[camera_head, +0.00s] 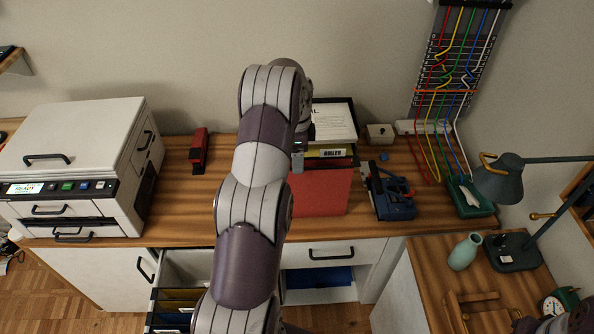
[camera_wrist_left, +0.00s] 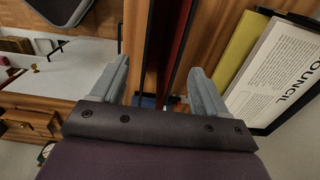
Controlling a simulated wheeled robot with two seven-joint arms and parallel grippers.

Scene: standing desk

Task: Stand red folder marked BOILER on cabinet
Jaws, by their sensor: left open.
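The red folder (camera_head: 320,197) is upright on the desk in the head view, its broad face toward me. My left gripper (camera_head: 299,155) is at the folder's upper left, partly hidden behind my own arm. In the left wrist view the open left gripper (camera_wrist_left: 160,88) has one finger on each side of a dark and red upright edge (camera_wrist_left: 180,50); contact cannot be told. A white-fronted cabinet with a wooden top (camera_head: 425,265) stands at the lower right. My right gripper is not in view.
A blue hole punch (camera_head: 393,195) stands right of the folder, a red stapler (camera_head: 199,150) and printer (camera_head: 75,150) left. A lamp (camera_head: 513,250) and green vase (camera_head: 464,252) occupy the cabinet. A drawer (camera_head: 190,268) is open below.

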